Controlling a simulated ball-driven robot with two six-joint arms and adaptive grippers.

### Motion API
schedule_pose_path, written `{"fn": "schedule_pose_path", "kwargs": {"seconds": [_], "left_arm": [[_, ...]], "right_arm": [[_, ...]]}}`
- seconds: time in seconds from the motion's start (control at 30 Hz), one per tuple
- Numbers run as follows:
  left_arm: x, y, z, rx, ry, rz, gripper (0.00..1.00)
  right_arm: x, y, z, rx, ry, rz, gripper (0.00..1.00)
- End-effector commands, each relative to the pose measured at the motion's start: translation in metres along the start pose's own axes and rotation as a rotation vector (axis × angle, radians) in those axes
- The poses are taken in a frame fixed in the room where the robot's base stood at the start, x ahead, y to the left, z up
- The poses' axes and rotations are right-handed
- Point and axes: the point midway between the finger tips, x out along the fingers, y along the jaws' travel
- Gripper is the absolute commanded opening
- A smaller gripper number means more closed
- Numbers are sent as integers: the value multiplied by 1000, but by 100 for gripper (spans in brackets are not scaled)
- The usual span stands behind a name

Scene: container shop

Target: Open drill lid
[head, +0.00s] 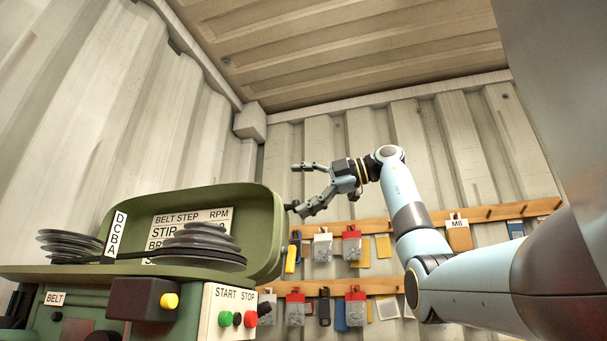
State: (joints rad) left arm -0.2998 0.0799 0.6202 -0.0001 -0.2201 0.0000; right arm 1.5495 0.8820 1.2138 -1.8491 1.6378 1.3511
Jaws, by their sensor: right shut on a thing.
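The green drill lid (265,218) stands raised, tilted up at the back of the drill head (70,271). Its inside shows a belt-step and RPM chart (190,218). Two stacks of dark stepped pulleys, one on the left (70,243) and one on the right (200,246), lie exposed in front of it. My right gripper (298,189) is at the lid's right edge, its lower finger meeting a small black knob (290,206) there. It is shut on the lid at this knob, though its upper finger shows apart from it. My left gripper is out of view.
A control box (228,314) with green, black and red buttons is on the drill's front. Wooden rails (385,225) with hanging bags and tools line the back wall. Corrugated walls and ceiling enclose the space.

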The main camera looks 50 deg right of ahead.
Motion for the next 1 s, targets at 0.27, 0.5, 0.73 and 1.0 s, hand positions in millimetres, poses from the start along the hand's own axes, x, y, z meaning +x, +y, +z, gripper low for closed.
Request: {"fn": "schedule_pose_path", "kwargs": {"seconds": [0.27, 0.5, 0.73, 1.0], "left_arm": [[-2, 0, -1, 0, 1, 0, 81], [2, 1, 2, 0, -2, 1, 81], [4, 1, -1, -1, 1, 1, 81], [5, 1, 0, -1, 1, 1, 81]], "right_arm": [[-9, 5, -1, -9, -6, 12, 52], [-25, -2, -1, -5, -3, 5, 52], [-42, -6, -1, -2, -3, 2, 52], [-62, -11, -2, -1, -2, 0, 52]]}}
